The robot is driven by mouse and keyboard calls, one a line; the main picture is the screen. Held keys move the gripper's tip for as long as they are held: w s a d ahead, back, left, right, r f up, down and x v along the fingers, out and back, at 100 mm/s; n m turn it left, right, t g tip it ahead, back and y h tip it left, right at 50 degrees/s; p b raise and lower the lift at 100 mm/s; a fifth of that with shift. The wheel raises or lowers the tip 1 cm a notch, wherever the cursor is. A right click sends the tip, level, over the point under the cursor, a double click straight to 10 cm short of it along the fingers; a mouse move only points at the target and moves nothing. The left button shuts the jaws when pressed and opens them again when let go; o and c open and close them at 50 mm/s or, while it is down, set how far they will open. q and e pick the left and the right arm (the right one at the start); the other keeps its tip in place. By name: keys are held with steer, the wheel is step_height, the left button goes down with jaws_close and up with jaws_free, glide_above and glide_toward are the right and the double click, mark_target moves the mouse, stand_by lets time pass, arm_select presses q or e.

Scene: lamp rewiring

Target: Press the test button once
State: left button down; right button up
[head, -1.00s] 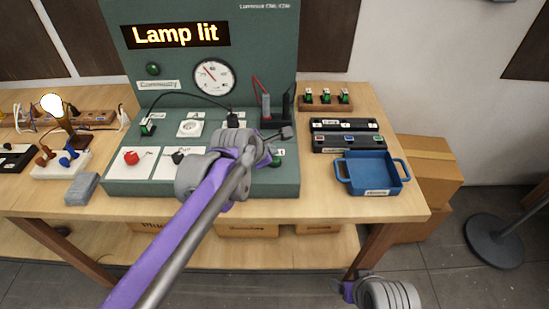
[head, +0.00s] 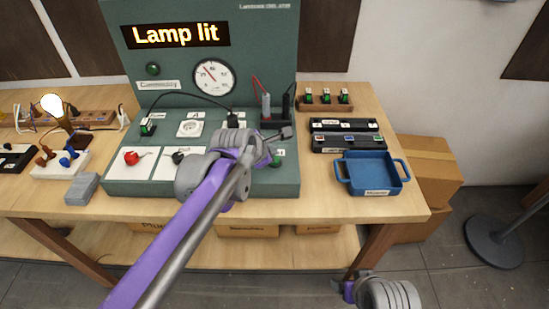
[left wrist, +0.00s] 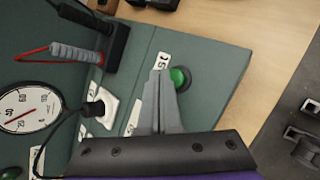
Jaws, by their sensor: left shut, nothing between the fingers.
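The green round button (left wrist: 180,78) sits on the grey-green test panel (left wrist: 215,65) beside a small white label, near the panel's edge. In the head view the button (head: 277,160) shows partly behind my left wrist. My left gripper (left wrist: 162,66) is shut and empty. Its fingertips are by the label, just left of the button in the left wrist view; I cannot tell whether they touch the panel. The display (head: 176,34) reads "Lamp lit" and the bulb (head: 52,104) glows. My right gripper (head: 347,289) is low at the bottom right, its fingers too small to read.
A black cable runs to a plug on the panel, with probes (head: 266,105) at its right. A red knob (head: 131,158) is at the panel's front left. A blue tray (head: 371,172) and dark racks stand right of the panel. Boxes (head: 425,165) stand beside the table.

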arm_select(q)
steer(key=shift+f, duration=0.15)
steer(key=shift+f, duration=0.3)
steer(key=shift+f+b, duration=0.35)
steer(key=shift+f, duration=0.05)
stand_by(0.8)
stand_by(0.4)
steer(key=shift+r+p, duration=0.65)
steer(key=shift+r, duration=0.15)
steer(key=shift+r+p, duration=1.85)
steer(key=shift+r, duration=0.75)
steer(key=shift+f, duration=0.1)
